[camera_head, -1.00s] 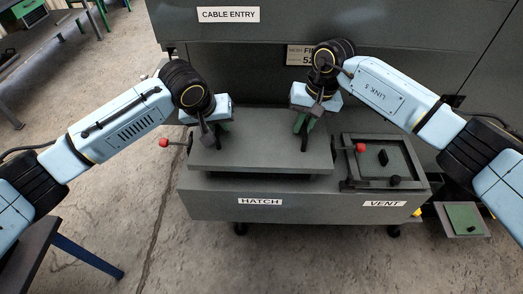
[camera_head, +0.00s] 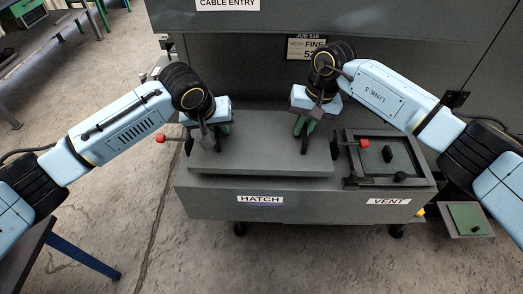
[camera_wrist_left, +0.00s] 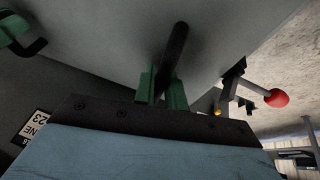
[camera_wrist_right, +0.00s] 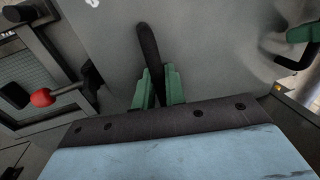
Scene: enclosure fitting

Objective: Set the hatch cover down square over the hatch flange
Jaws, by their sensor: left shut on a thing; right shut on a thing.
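The hatch cover (camera_head: 262,155) is a flat grey plate with two black handles, lying level above the ledge marked HATCH. My left gripper (camera_head: 219,132) is shut on its left handle, and the black bar shows between green fingers in the left wrist view (camera_wrist_left: 163,85). My right gripper (camera_head: 302,128) is shut on the right handle, also seen in the right wrist view (camera_wrist_right: 155,88). The hatch flange is hidden under the cover. I cannot tell whether the cover touches it or how squarely it sits.
Red-knobbed clamps stand left (camera_head: 160,138) and right (camera_head: 363,143) of the cover, close to its ends. The vent frame (camera_head: 408,143) with black knobs is right of it. The enclosure wall (camera_head: 250,60) rises behind. A small tray (camera_head: 465,220) stands low at the right.

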